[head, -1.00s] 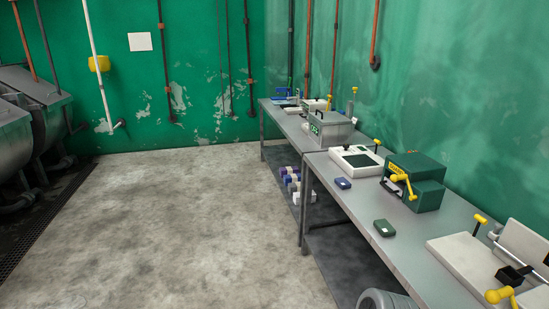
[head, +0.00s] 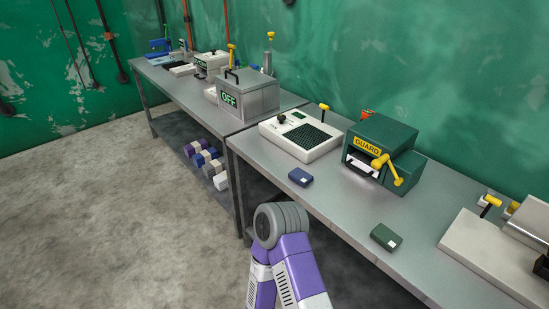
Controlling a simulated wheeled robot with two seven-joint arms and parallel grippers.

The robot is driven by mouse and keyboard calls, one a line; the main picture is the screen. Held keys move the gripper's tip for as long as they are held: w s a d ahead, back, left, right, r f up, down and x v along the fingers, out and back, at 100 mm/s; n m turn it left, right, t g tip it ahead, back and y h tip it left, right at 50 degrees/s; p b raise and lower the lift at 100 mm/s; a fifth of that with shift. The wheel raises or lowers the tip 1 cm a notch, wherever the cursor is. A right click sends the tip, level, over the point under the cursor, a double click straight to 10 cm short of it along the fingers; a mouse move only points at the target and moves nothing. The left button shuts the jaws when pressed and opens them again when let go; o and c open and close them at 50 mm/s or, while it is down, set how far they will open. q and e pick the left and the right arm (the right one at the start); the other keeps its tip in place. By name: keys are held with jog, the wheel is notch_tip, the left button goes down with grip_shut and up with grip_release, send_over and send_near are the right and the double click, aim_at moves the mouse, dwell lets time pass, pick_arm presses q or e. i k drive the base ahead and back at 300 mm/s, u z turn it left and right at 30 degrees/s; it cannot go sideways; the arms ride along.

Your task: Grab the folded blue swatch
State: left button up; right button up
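The folded blue swatch (head: 300,177) is a small dark blue block with a pale label. It lies on the grey metal table (head: 268,173), in front of a white device with a dark grid and left of the green guard machine. A purple and grey section of my own arm shows at the bottom middle, in front of the table edge and below the swatch. No gripper fingers are visible in the head view. Nothing touches the swatch.
A dark green folded swatch (head: 386,237) lies near the table's front edge. The green guard machine (head: 382,150) with yellow handles, the white device (head: 300,136) and a grey OFF box (head: 247,97) stand behind. Several coloured blocks (head: 207,160) sit on the lower shelf.

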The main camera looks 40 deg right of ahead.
aim_at(299, 176)
jog(key=i, duration=2.6)
jog(key=z, duration=2.65)
